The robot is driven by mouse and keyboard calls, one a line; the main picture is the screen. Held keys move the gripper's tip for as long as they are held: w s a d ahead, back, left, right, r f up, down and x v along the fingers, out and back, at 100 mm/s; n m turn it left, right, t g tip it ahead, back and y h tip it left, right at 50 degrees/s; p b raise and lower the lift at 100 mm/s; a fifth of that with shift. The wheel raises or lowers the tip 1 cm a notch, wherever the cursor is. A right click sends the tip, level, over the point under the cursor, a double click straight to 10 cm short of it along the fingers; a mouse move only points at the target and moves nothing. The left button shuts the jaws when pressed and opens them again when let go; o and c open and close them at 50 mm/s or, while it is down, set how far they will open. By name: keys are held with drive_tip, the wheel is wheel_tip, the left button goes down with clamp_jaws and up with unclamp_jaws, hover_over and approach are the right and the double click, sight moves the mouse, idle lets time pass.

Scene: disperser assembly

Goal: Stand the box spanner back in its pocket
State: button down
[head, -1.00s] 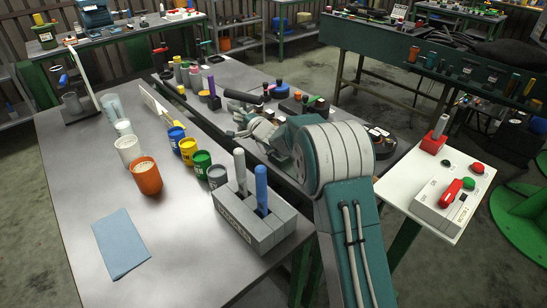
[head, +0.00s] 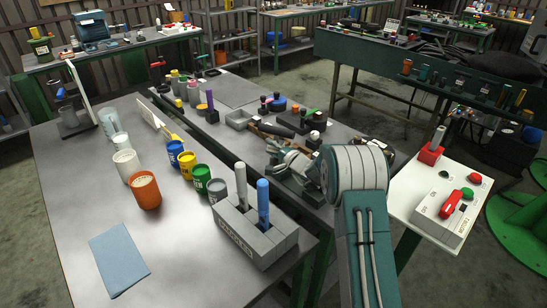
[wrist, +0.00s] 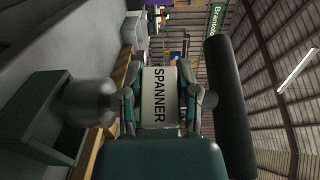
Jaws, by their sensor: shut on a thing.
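In the wrist view my gripper (wrist: 160,85) is shut on the box spanner (wrist: 158,100), on a pale block lettered SPANNER. A thick dark bar (wrist: 230,110) runs along the right side of the picture, and a blurred grey cylinder (wrist: 90,102) sticks out to the left. A dark green, open-sided box (wrist: 40,120) lies beyond the cylinder, apart from it; I cannot tell if it is the pocket. In the head view my wrist (head: 292,165) is over the far part of the bench, and my arm partly hides the gripper.
A grey block (head: 255,240) holding a grey and a blue rod stands at the near bench edge. Paint pots (head: 188,165) and an orange cup (head: 145,190) stand left of it. A white control stand (head: 450,190) is at the right. Small parts crowd the bench behind my wrist.

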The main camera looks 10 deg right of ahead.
drive_tip(key=shift+d+f, duration=0.15)
drive_tip(key=shift+d, duration=0.15)
drive_tip(key=f, duration=0.2)
drive_tip(key=d+f, duration=0.1)
drive_tip(key=shift+d+f, duration=0.1)
drive_tip(key=shift+f, duration=0.25)
drive_tip(key=shift+a, duration=0.25)
drive_tip(key=shift+c, duration=2.2)
unclamp_jaws()
drive_tip(key=shift+f, duration=0.1)
drive_tip(key=shift+o, duration=0.5)
drive_tip(key=shift+d, duration=0.1)
drive_tip(key=shift+s, duration=0.1)
